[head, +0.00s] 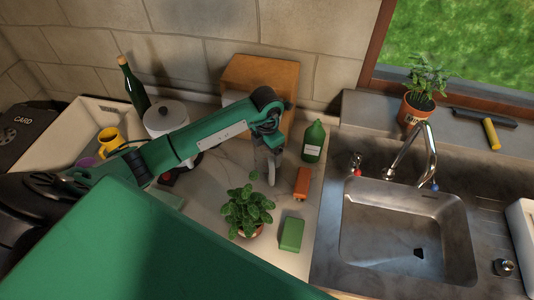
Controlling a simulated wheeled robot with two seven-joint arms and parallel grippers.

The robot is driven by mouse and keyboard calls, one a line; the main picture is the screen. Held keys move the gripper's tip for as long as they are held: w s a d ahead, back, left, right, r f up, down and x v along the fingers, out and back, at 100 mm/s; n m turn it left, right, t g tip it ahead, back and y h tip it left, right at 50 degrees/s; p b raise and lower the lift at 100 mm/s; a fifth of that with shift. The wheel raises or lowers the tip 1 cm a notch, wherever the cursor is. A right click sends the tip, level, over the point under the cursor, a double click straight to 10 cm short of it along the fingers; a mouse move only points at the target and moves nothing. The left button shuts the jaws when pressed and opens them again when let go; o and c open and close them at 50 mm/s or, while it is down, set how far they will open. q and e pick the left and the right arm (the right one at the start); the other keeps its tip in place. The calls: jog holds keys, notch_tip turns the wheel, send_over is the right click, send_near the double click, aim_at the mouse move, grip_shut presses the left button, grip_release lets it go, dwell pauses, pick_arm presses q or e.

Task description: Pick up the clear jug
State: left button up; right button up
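I cannot make out a clear jug in the head view; it may be hidden behind my arm. My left arm reaches in from the left over the counter. My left gripper (266,168) points down beside the wooden box, above the counter behind the potted herb (247,211). Its fingers are seen edge-on, so I cannot tell whether they are open or shut, or whether anything is between them. My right gripper is not in view.
A green bottle (313,141), orange block (302,183) and green sponge (291,235) stand right of the herb. A wooden box (275,75), white lidded pot (165,118) and dark bottle (132,85) are behind. A sink (405,230) is right.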

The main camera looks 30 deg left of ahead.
pick_arm(q)
notch_tip(320, 180, up, 27)
jog(key=b, duration=0.6)
dwell(0.4)
jog(key=shift+f, duration=0.1)
jog(key=s+d+f+m, duration=0.2)
jog(key=f+m, duration=0.5)
jog(key=m, duration=0.8)
jog(key=s+d+f+m, duration=0.3)
jog(key=f+m, duration=0.5)
jog(key=m, duration=0.8)
jog(key=shift+d+f, duration=0.25)
jog(key=shift+d, duration=0.35)
